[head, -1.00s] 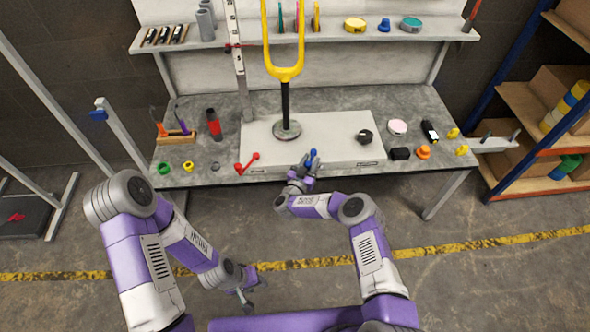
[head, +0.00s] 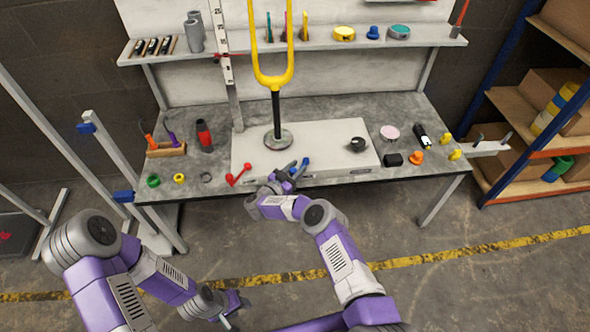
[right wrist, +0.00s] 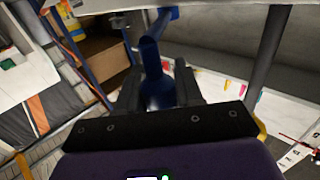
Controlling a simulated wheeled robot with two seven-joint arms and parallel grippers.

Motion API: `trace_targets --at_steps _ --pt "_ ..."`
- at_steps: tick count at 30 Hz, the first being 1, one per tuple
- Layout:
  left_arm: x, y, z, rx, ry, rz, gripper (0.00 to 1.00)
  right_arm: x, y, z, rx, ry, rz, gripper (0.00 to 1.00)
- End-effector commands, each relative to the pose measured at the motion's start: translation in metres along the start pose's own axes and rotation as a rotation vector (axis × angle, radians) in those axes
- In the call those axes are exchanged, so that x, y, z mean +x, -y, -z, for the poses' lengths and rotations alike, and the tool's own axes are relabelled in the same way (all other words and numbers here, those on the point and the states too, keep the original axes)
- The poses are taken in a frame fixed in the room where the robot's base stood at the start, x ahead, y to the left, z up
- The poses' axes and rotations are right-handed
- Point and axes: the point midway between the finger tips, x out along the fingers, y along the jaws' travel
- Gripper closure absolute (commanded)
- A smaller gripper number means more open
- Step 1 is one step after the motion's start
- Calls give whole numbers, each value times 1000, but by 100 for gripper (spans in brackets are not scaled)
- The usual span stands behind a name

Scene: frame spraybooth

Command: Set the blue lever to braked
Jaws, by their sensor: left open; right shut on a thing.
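The blue lever (head: 305,161) is at the front edge of the white plinth on the workbench, just right of the red lever (head: 239,176). My right gripper (head: 294,168) is at the blue lever and shut on it. In the right wrist view the blue lever (right wrist: 151,60) rises from between the two dark fingers (right wrist: 158,90). The fingers hide part of the lever, and I cannot read its setting. My left gripper (head: 233,308) is open and empty, low over the floor in front of the bench.
A yellow fork (head: 274,82) stands on a round base on the white plinth (head: 320,150). A black knob (head: 357,144) sits on the plinth's right. Small parts lie along both sides of the bench. A grey rail frame (head: 120,175) stands at the left, a shelf rack (head: 510,150) at the right.

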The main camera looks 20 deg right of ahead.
Motion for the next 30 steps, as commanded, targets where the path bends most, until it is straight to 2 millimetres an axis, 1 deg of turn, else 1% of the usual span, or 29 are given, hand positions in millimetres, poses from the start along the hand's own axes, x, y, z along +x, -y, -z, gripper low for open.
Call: trace_targets --at_steps 2,3,5,6,14,17,20,24,27,30 --pt "0 0 0 0 0 0 57 1 1 1 2 0 4 100" --pt "0 0 0 0 0 0 57 1 1 1 3 0 4 60" --pt "0 0 0 0 0 0 57 1 1 1 2 0 4 51" --pt "0 0 0 0 0 0 57 1 1 1 2 0 4 44" --pt "0 0 0 0 0 0 57 0 1 1 2 -1 3 44" --pt "-2 -1 0 0 0 0 57 -5 1 1 1 -1 4 44" --pt "-7 -3 0 0 0 0 57 -19 2 2 0 1 7 44" --pt "-14 -5 0 0 0 0 57 -44 2 3 0 0 7 44" --pt "-18 -7 -1 0 0 0 57 -59 2 3 1 -1 7 44" --pt "-20 -7 -1 0 0 0 57 -69 1 2 1 0 4 44"
